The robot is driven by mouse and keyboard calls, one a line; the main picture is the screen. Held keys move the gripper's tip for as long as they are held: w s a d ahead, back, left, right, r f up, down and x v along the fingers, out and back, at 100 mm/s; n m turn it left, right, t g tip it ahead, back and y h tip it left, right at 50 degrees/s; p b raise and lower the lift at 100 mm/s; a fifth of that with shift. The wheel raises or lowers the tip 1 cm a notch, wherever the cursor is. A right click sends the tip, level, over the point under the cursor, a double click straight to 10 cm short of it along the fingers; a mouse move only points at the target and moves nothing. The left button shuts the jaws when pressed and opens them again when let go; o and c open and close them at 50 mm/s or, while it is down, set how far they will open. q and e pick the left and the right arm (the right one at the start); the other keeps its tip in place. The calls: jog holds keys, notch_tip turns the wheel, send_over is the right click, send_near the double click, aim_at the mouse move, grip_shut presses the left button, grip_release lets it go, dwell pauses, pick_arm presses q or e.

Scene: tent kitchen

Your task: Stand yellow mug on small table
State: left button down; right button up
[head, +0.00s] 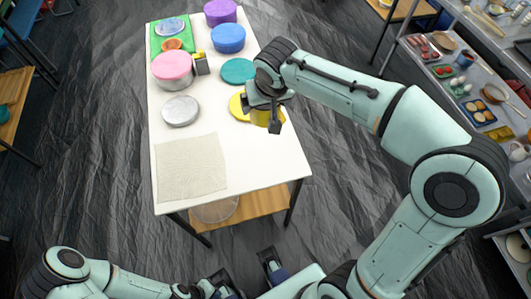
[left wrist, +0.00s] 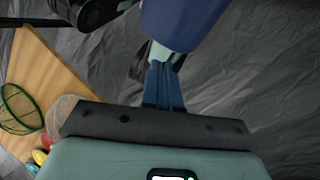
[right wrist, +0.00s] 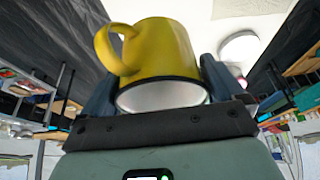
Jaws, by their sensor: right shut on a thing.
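The yellow mug (head: 269,117) is held at the right edge of a white-topped table (head: 245,165) in the head view, partly hidden by my right gripper. My right gripper (right wrist: 158,85) is shut on the mug, with a finger on either side. In the right wrist view, the mug (right wrist: 162,60) has its white-lined opening facing the palm and its handle to the left. I cannot tell whether the mug touches the table. My left gripper (left wrist: 165,80) is empty, its blue fingers together, away from the mug. I cannot tell which table is the small one.
A beige cloth (head: 191,167) lies on the table's near part. A grey disc (head: 181,110), pink-lidded tin (head: 172,67), teal disc (head: 238,71), yellow disc (head: 238,107) and blue tin (head: 228,38) stand farther back. Shelves with food (head: 466,80) are at right. White surface beside the cloth is clear.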

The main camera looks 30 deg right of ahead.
notch_tip(320, 180, down, 19)
jog(key=b, duration=0.3)
jog(key=shift+f+b, duration=0.15)
jog(key=shift+b, duration=0.2)
pick_arm(q)
jog(key=f, duration=0.1)
jog(key=w+f, duration=0.1)
jog(key=f, duration=0.1)
jog(key=shift+w+t, duration=0.2)
jog(key=shift+t, duration=0.2)
pick_arm(e)
jog(key=shift+f, duration=0.1)
jog(key=o, duration=0.8)
jog(key=shift+f, duration=0.1)
pick_arm(q)
jog(key=shift+f, duration=0.2)
pick_arm(e)
jog(key=shift+o, duration=0.4)
